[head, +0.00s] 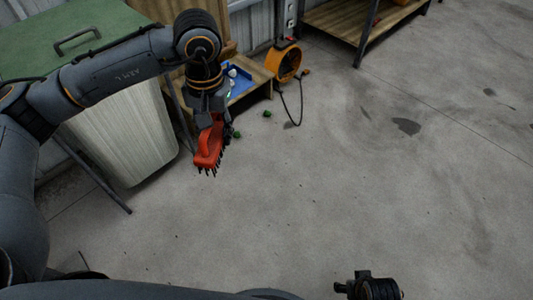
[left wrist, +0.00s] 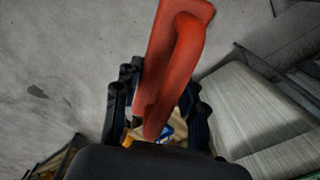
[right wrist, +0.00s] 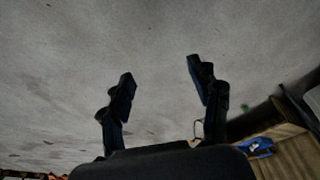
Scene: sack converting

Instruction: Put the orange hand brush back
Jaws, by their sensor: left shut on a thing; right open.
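The orange hand brush (head: 209,146) hangs in my left gripper (head: 212,115) in the head view, bristles down, above the concrete floor. In the left wrist view the brush (left wrist: 176,60) runs up from between the fingers of my left gripper (left wrist: 155,105), which is shut on it. My right gripper (right wrist: 160,85) is open and empty over bare floor in the right wrist view.
A low wooden platform (head: 262,76) holds a blue tray (head: 240,84) behind the left gripper. An orange fan (head: 288,63) with a cable stands beside it. Small green bits (head: 267,114) lie on the floor. The right-hand floor is open.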

